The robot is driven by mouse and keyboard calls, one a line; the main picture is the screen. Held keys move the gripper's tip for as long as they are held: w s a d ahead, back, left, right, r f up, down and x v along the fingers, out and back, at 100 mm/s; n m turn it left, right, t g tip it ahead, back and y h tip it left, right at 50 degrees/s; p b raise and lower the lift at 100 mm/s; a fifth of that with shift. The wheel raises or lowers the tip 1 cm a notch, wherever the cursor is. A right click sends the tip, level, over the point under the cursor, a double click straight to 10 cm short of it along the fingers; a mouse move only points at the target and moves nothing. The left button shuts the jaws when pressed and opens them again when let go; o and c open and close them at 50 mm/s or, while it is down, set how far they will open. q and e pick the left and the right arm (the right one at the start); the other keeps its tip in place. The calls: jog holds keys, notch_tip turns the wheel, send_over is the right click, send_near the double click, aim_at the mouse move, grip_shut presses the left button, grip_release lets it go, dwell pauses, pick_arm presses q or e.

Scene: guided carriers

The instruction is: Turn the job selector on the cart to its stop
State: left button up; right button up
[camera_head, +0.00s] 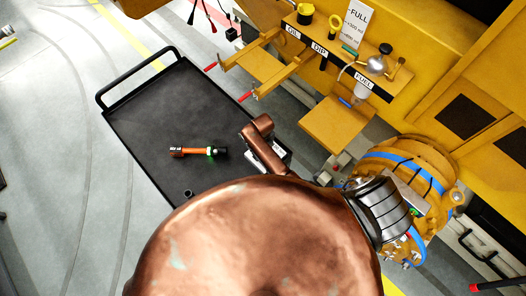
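The cart (140,124) is black, with a flat dark top and a tubular handle at its upper left. A whitish plate (284,153) shows at the cart's right edge. A copper-coloured angled piece (260,128) covers part of it; I cannot tell whether this is a cart part or one of my links. I cannot make out the job selector or its setting. A large copper dome, seemingly mine, fills the bottom middle and hides the cart's near end. No fingers of either gripper show.
An orange and black tool (190,151) with a green band lies on the cart. Yellow machinery (430,60) with a shelf labelled OIL, DIP and FUEL stands at upper right. A yellow round unit (425,155) with blue bands is at right. Grey floor (60,150) is clear at left.

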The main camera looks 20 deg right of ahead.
notch_tip(320, 180, up, 12)
dwell(0.5)
